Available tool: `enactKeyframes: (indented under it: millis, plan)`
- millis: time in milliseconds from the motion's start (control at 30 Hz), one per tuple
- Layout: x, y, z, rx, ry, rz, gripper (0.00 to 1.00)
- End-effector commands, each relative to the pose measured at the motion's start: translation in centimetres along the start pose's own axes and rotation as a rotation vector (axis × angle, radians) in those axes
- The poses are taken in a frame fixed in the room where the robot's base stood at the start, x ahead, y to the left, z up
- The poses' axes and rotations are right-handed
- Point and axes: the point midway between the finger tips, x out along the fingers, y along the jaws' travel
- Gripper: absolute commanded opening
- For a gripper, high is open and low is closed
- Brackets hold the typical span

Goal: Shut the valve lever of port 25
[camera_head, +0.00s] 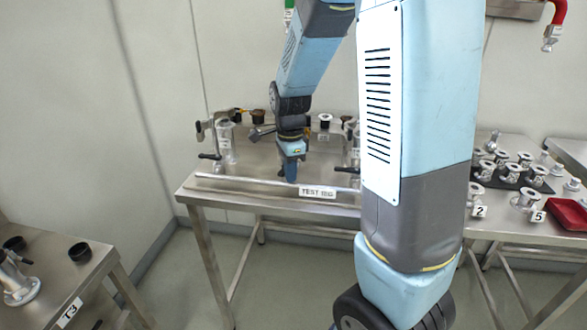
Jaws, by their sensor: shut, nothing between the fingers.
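On the steel bench marked TEST RIG, a metal port (226,140) with a small label stands at the left; I cannot read its number. A lever with a black handle (209,156) sticks out to the left at its foot. Another flanged port (325,124) with a label stands behind and right of my gripper. A further dark handle (345,170) shows beside my arm. I cannot tell which is port 25. My gripper (290,176) points down above the bench, shut and empty, between the left port and the right-hand fittings, apart from the left handle.
My large arm link hides the right part of the rig. A bar (245,181) runs along the bench's front edge. A right-hand table holds several flanged fittings (525,198) and a red tray (568,214). A table marked T3 (69,312) stands at lower left.

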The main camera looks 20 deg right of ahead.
Motion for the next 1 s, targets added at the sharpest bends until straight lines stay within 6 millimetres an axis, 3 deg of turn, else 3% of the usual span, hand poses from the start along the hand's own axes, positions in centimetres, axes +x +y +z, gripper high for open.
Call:
enactKeyframes:
  millis: [400,1000]
  plan:
    - [0.0,-1.2,2.8,-0.005,0.000,-0.001,0.00]
    - [0.0,-4.8,4.5,-0.001,0.000,-0.001,0.00]
